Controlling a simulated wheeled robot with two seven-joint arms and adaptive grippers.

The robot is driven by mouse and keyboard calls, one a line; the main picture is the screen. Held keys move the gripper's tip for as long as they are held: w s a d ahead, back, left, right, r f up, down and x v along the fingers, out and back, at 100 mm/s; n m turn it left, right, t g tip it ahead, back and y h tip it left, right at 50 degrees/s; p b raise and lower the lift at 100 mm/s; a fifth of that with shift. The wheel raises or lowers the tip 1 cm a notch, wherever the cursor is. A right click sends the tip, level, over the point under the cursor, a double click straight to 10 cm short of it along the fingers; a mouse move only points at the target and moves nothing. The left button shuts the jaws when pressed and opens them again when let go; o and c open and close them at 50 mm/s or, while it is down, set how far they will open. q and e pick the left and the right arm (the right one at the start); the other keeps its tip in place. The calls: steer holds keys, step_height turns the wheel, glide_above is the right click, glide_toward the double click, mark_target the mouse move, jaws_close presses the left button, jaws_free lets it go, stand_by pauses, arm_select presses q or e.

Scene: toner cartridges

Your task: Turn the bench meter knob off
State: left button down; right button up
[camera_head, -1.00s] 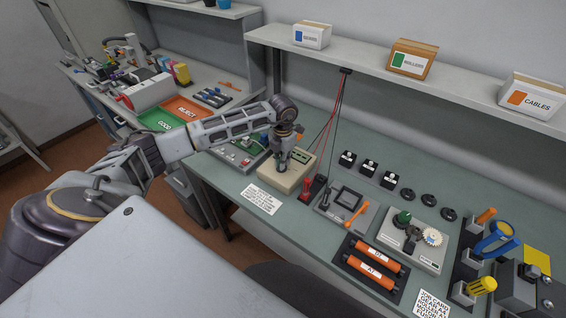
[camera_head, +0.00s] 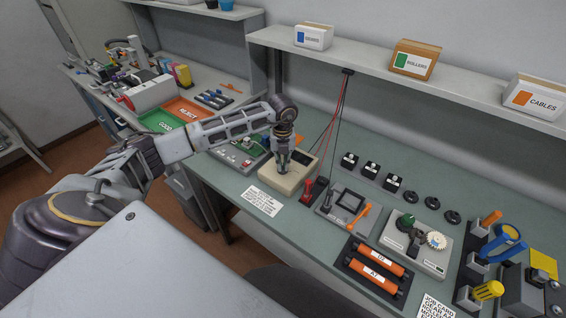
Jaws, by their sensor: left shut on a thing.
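The bench meter (camera_head: 293,181) is a cream box on the green bench, left of centre in the head view. My left gripper (camera_head: 283,167) points down onto the top of the meter, its fingers shut on the knob. The gripper hides the knob, so its setting cannot be read. Red and dark leads (camera_head: 335,118) hang from under the shelf behind the meter. My right gripper is not in view.
A white printed card (camera_head: 261,198) lies in front of the meter. Red and black probes (camera_head: 309,188) and a grey tray (camera_head: 343,205) stand close to its right. A green circuit board (camera_head: 246,152) is at its left. The shelf (camera_head: 365,62) overhangs behind.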

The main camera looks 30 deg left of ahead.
arm_select(q)
steer(key=shift+a+r+n, duration=0.1)
steer(key=shift+a+n, duration=0.05)
steer(key=shift+n, duration=1.65)
steer(key=c, duration=1.6)
jaws_free()
steer(key=shift+s, duration=0.1)
steer(key=shift+o, duration=0.2)
step_height(320, 180, up, 12)
